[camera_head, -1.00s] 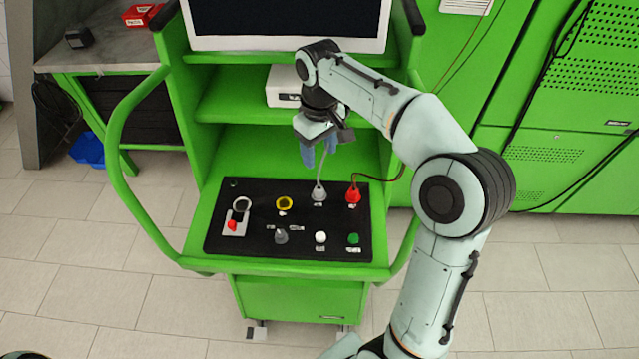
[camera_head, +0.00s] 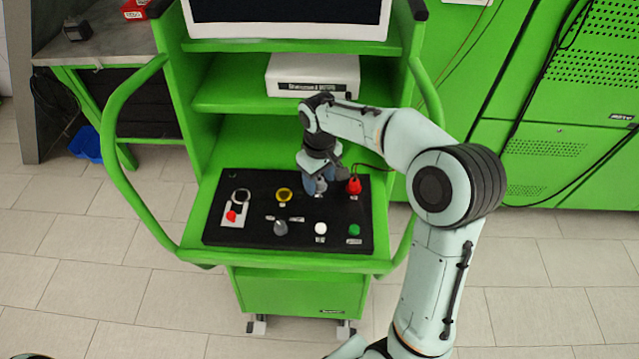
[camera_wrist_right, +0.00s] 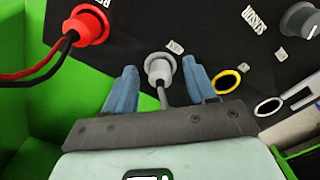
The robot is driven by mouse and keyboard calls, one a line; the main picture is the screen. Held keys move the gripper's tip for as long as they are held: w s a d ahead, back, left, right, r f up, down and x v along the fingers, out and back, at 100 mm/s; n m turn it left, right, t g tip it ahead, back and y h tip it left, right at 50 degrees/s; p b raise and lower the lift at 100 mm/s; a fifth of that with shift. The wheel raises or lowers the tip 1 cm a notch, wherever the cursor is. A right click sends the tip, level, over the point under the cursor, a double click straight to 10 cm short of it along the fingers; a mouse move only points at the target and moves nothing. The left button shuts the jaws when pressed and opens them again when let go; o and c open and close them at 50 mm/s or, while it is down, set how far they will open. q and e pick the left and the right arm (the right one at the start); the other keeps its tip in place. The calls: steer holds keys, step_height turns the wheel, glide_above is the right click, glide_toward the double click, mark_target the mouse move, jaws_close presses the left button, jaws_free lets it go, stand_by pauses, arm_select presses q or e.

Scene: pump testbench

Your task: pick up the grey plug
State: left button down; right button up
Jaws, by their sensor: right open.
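The grey plug (camera_wrist_right: 160,70) sits in the black panel (camera_wrist_right: 120,68) with its grey cable running toward my wrist. In the right wrist view it lies between the two blue fingers of my right gripper (camera_wrist_right: 160,82). The gripper is open, with a gap on each side of the plug. In the head view the right gripper (camera_head: 320,185) is low over the back of the panel (camera_head: 260,220), and the plug (camera_head: 320,186) is mostly hidden by it. My left gripper is not in view.
A red plug (camera_head: 353,186) with a dark cable stands close to the right of the gripper. A yellow ring (camera_head: 284,194), a grey knob (camera_head: 281,228), a white button (camera_head: 320,229) and a green button (camera_head: 354,230) are on the panel. A white box (camera_head: 312,75) sits on the shelf behind.

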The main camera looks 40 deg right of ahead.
mark_target(319, 179)
steer(key=shift+c, duration=0.4)
steer(key=c, duration=0.9)
steer(key=shift+r, duration=0.1)
